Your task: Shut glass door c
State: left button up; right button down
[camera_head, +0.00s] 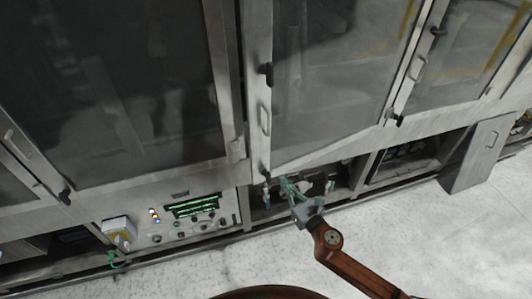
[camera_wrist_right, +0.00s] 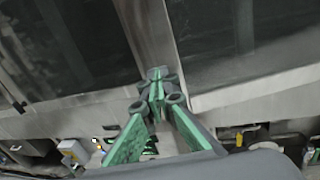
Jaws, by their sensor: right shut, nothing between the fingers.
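Several framed glass doors line the washer front; no letters show, so I cannot tell for certain which is door c. The middle glass door (camera_head: 335,75) has a handle (camera_head: 265,118) on its left frame. Its bottom edge slants against the body below, and it looks slightly ajar. My right gripper (camera_head: 286,183) is shut and empty at this door's lower left corner. In the right wrist view the fingertips (camera_wrist_right: 157,82) lie over the metal post beside the door's frame (camera_wrist_right: 255,88); I cannot tell whether they touch. My left gripper is not in view.
A large glass door (camera_head: 115,80) stands to the left, above a control panel (camera_head: 190,208) with a green display. Another glass door (camera_head: 465,50) is at the right. A low panel (camera_head: 478,155) stands out at the lower right. The pale floor (camera_head: 440,240) is clear.

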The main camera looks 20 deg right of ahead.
aim_at(262, 152)
jog(key=x, duration=0.4)
jog(key=p+x, duration=0.1)
jog(key=x, duration=0.4)
jog(key=r+x, duration=0.1)
jog(key=x, duration=0.4)
jog(key=shift+s+a+r, duration=0.1)
jog(key=shift+a, duration=0.15)
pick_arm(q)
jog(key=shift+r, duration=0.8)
